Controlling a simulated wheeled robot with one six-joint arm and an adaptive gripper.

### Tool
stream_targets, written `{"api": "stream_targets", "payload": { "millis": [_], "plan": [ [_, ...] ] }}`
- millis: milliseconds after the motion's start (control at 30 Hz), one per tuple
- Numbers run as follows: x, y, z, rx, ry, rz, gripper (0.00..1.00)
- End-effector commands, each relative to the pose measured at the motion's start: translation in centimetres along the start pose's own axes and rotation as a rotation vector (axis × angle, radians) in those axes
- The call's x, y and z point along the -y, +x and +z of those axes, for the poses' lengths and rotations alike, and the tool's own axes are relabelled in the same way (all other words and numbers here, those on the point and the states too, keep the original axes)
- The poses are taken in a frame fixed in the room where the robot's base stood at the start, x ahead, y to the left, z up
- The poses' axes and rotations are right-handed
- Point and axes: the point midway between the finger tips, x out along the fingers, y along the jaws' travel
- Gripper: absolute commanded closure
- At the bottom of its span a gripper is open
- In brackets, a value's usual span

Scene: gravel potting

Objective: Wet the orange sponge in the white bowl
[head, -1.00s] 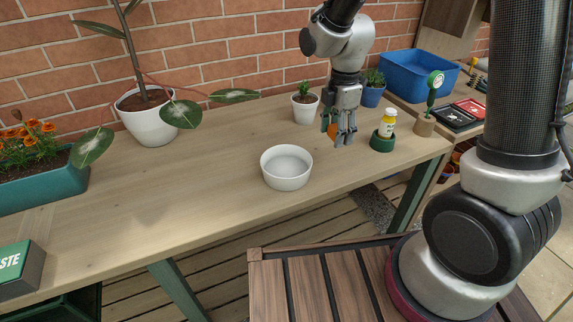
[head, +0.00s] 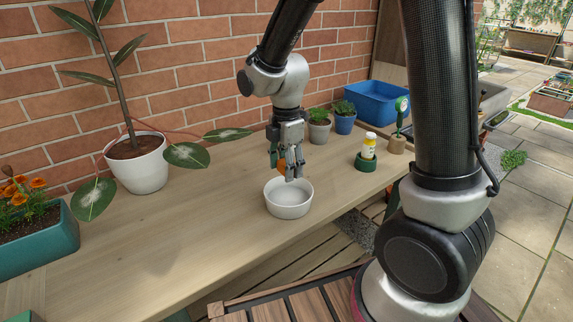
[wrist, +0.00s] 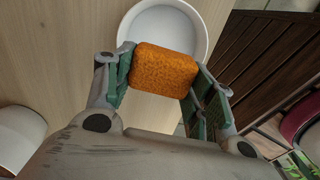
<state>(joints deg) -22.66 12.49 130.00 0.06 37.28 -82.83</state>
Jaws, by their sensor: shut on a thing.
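The orange sponge (wrist: 163,70) is held between the green-padded fingers of my gripper (wrist: 160,85) in the wrist view. In the head view a bit of the sponge (head: 282,168) shows behind the fingers of my gripper (head: 289,170). The white bowl (head: 289,208) stands on the wooden table (head: 180,235). My gripper is above the bowl's far rim, with the sponge higher than the bowl. The bowl (wrist: 203,35) also shows beyond the sponge in the wrist view. The bowl's inside looks pale; I cannot tell the water level.
A yellow-labelled bottle in a green holder (head: 365,163) stands to the right. Two small potted plants (head: 319,131) and a blue tub (head: 376,103) are at the back right. A large white pot (head: 136,168) spreads leaves at the left. The table left of the bowl is clear.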

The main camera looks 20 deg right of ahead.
Motion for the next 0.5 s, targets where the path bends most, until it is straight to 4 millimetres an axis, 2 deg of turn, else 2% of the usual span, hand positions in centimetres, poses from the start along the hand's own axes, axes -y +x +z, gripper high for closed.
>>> {"api": "stream_targets", "payload": {
  "millis": [500],
  "plan": [
    [0.2,5.2,0.0,0.001,0.000,-0.007,0.65]
  ]
}}
